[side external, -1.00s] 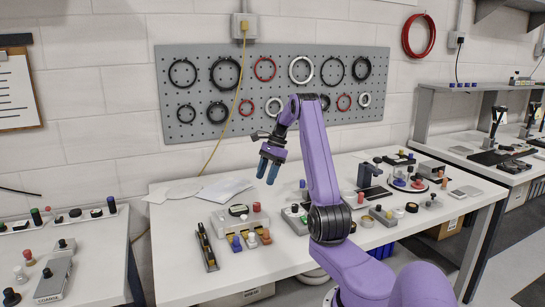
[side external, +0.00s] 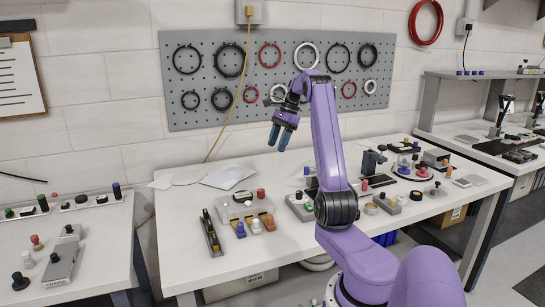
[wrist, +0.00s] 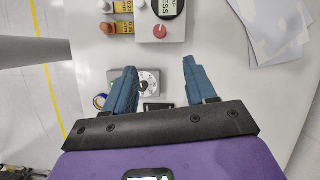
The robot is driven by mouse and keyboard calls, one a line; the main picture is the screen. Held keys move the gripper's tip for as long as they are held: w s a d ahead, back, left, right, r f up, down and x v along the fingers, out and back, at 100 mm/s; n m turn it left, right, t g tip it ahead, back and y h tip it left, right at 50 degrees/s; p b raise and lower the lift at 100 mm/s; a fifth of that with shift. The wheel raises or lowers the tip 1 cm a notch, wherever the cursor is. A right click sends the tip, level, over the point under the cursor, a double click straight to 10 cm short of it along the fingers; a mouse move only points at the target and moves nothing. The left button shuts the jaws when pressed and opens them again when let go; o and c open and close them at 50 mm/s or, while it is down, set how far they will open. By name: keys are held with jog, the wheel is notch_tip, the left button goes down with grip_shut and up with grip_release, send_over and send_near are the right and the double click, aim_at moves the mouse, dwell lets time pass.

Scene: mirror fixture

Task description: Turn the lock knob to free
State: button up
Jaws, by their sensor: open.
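My gripper (side external: 280,142) hangs above the white bench with its two blue fingers apart and nothing between them. In the wrist view my gripper (wrist: 159,66) is open over a grey box with a marked white dial (wrist: 149,83). The left finger covers part of this box. A pale box with a red knob (wrist: 160,31) and a round dark display lies beyond the fingertips. In the side view a grey box with a dial (side external: 301,206) stands on the bench below and right of the fingers. I cannot tell which of these carries the lock knob.
A black rail (side external: 211,232) and small blue, white and orange knobbed pieces (side external: 256,226) stand left on the bench. Paper sheets (side external: 228,176) lie behind. A black stand (side external: 371,165) and other small fixtures crowd the right.

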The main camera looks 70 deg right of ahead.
jog(key=s+m, duration=0.1)
jog(key=m, duration=0.1)
jog(key=t, duration=0.1)
send_near(261, 190)
jog(key=shift+m+h, duration=0.3)
jog(key=shift+m, duration=0.1)
jog(key=x, duration=0.9)
jog(key=shift+a, duration=0.1)
